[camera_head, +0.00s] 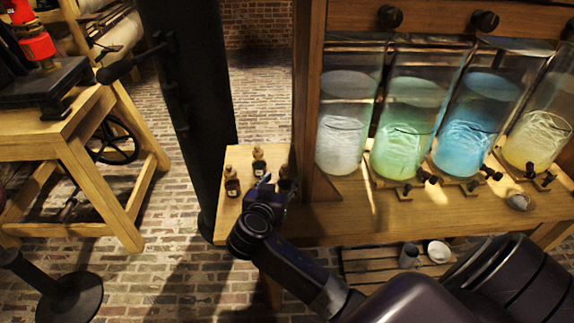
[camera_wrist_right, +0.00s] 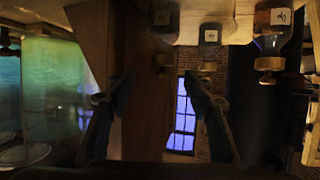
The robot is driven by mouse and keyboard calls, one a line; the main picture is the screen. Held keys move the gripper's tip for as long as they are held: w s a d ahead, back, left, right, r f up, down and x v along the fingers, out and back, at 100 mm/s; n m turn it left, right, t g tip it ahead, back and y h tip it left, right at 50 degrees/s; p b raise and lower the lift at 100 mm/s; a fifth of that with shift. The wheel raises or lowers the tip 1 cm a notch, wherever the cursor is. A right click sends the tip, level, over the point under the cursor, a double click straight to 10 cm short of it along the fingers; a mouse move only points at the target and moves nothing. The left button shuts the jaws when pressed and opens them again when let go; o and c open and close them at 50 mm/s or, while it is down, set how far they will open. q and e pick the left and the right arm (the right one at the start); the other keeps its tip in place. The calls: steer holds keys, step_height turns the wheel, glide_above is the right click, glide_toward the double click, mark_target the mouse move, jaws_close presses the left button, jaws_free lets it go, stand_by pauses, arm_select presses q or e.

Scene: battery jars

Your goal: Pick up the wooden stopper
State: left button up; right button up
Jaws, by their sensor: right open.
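Several small dark bottles with wooden stoppers stand on the left end of the wooden bench: one on the left (camera_head: 232,184), one behind (camera_head: 258,163), and one on the right (camera_head: 285,176) partly hidden by my right gripper (camera_head: 270,186). In the wrist view the scene is upside down. My right gripper (camera_wrist_right: 158,80) shows there with its two dark fingers spread and nothing held. A wooden stopper (camera_wrist_right: 163,61) shows in line with the gap between the fingers; contact cannot be told. Another stopper (camera_wrist_right: 269,66) is off to the right. My left gripper is not in view.
Tall glass jars of glowing liquid, such as the green one (camera_head: 405,115), stand right of the wooden post (camera_head: 308,90). A dark column (camera_head: 187,110) rises left of the bench. A slatted low shelf (camera_head: 385,268) holds cups below.

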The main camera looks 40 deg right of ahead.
mark_target(284, 173)
steer(key=shift+p+x, duration=0.3)
steer(key=shift+x, duration=0.75)
steer(key=x, duration=0.3)
steer(key=shift+w+f, duration=0.2)
steer(key=shift+w, duration=0.15)
steer(key=shift+w+d+f, duration=0.1)
steer(key=shift+w+d, duration=0.05)
steer(key=shift+c, duration=0.3)
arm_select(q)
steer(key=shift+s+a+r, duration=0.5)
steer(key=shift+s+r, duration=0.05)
arm_select(e)
steer(key=c, duration=0.8)
